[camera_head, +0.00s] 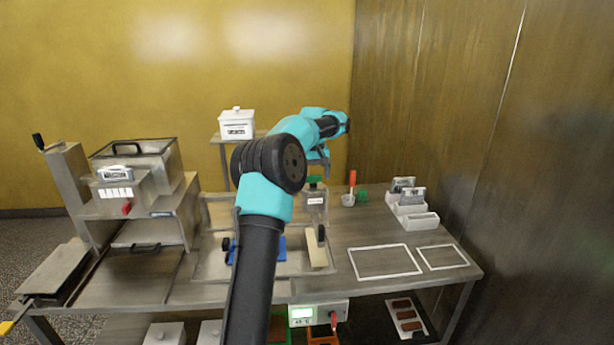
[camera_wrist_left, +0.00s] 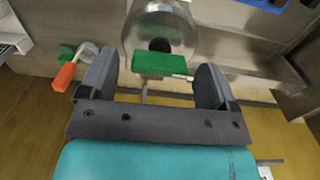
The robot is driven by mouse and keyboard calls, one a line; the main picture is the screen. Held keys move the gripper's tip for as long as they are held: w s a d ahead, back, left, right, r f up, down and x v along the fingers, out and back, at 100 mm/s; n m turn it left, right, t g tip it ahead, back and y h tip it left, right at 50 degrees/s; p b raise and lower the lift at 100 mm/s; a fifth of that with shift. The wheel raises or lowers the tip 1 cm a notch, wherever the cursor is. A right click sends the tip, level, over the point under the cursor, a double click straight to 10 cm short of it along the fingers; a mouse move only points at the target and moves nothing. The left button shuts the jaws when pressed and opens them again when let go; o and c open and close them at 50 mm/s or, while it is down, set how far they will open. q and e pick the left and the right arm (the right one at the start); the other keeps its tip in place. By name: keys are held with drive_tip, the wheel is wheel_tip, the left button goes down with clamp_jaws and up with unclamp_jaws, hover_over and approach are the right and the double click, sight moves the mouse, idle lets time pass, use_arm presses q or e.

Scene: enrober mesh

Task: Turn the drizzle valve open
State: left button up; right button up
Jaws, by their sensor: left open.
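A steel vessel (camera_head: 314,205) with a white label stands at the back of the table, with a green bar handle, apparently the drizzle valve (camera_head: 316,179), at its top. In the left wrist view the green valve bar (camera_wrist_left: 160,62) lies crosswise between the fingers, in front of the round steel vessel (camera_wrist_left: 158,28). My left gripper (camera_head: 323,165) is open and points down just above the valve. My right gripper is not in view.
White holders (camera_head: 408,205) stand further right. Two white-outlined areas (camera_head: 384,262) are empty. A large steel machine (camera_head: 135,200) fills the left. A control box (camera_head: 318,312) hangs at the front edge.

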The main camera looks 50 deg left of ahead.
use_arm(q)
drive_tip(key=shift+f, duration=0.35)
drive_tip(key=shift+c, duration=0.3)
drive_tip(key=c, duration=0.9)
drive_tip(key=shift+o, duration=0.2)
